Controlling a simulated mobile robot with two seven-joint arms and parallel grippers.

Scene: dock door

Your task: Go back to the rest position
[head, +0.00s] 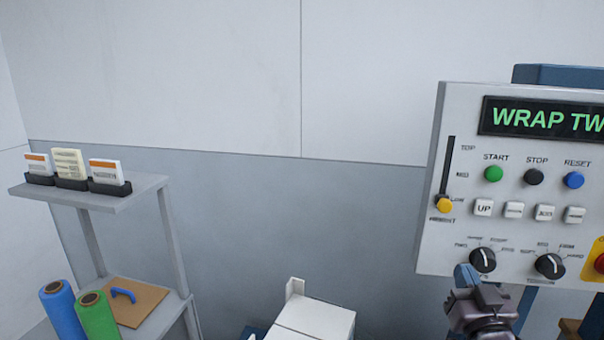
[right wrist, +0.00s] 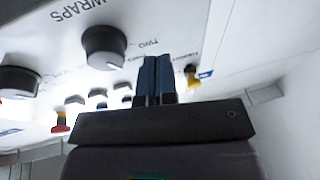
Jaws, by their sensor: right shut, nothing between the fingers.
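My right gripper (head: 467,277) is at the lower right of the head view, in front of the lower edge of the control panel (head: 455,160). Its blue fingers are shut together with nothing between them. They overlap the lower left of the left dial (head: 483,259). In the right wrist view the shut fingers (right wrist: 157,78) point at the panel face, beside a dark dial (right wrist: 105,46) near the word WRAPS and apart from it. I cannot tell if the tips touch the panel. My left gripper is not in view.
The panel has a green START button (head: 493,174), a yellow-tipped slider (head: 444,204) and a right dial (head: 550,265). Its display (head: 545,118) reads "WRAP TW", cut off. A shelf (head: 95,200) with cards and film rolls stands left. A white box (head: 315,318) is low centre.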

